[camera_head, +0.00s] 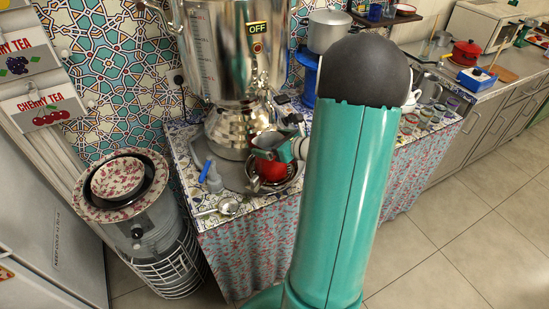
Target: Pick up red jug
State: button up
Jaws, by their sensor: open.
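The red jug (271,170) stands on the counter in front of the large steel samovar, on or in a round metal dish (293,180). Only its red lower part shows clearly; a teal and grey shape covers its top. My gripper (272,150) reaches in from the right, at the jug's upper part, and its jaws are open. I cannot tell whether the fingers touch the jug or stand around it. My large teal arm link hides the counter to the right of the jug.
The samovar (228,60) with an "OFF" sign rises right behind the jug. A strainer or ladle (228,207) lies at the counter's front left. A patterned bowl (117,177) sits on a bin at left. Glasses (425,115) stand at right. Tiled floor is open at right.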

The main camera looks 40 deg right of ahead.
jog(key=c, duration=1.9)
jog(key=shift+r, duration=0.2)
